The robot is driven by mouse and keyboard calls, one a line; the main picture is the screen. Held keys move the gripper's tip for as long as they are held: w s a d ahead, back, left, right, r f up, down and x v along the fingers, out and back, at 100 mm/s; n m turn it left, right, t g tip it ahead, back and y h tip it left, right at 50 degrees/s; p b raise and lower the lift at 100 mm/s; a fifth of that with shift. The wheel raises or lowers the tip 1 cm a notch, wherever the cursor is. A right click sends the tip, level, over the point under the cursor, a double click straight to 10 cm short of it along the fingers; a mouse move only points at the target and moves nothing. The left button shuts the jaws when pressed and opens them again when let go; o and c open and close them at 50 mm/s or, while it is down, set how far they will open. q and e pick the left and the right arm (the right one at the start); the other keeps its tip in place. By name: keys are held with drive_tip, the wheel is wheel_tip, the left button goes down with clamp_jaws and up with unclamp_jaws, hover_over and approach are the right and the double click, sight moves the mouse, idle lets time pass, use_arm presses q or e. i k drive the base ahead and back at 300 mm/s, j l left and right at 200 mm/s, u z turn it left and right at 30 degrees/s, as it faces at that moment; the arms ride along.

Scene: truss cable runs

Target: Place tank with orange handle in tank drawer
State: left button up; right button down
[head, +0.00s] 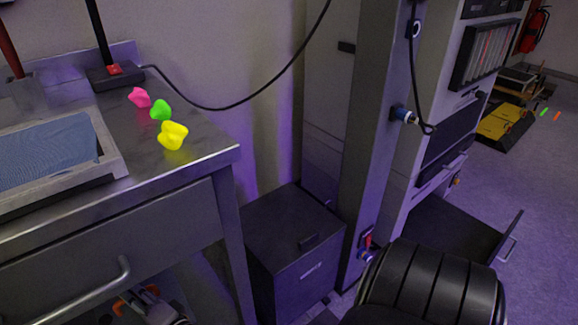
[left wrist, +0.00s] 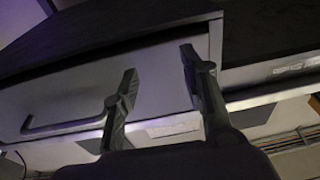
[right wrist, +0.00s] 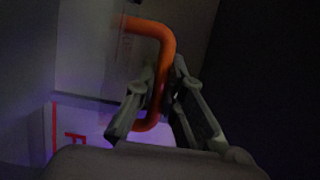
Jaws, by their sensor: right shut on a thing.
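The orange handle (right wrist: 167,50) shows in the right wrist view as a bent bar. My right gripper (right wrist: 164,76) is shut on it. The tank's body cannot be made out clearly in that dark view. My left gripper (left wrist: 159,62) is open and empty in the left wrist view, in front of a grey drawer front (left wrist: 80,95) with a bar handle (left wrist: 65,126). In the head view an open drawer (head: 452,228) with a handle extends from the rack at right; I cannot tell whether it is the tank drawer.
A metal bench (head: 195,165) at left carries a framed blue tray (head: 110,150) and pink, green and yellow lumps (head: 172,135). A dark cabinet (head: 285,235) stands beside a grey post (head: 370,130). A black cable (head: 225,107) hangs across.

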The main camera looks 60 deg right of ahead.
sight(446, 230)
drive_tip(key=k, duration=1)
drive_tip(key=l+z, duration=0.15)
drive_tip(key=z, duration=0.3)
drive_tip(key=k+l+z, duration=0.1)
drive_tip(key=z, duration=0.3)
drive_tip(key=l+z, duration=0.2)
drive_tip(key=z, duration=0.25)
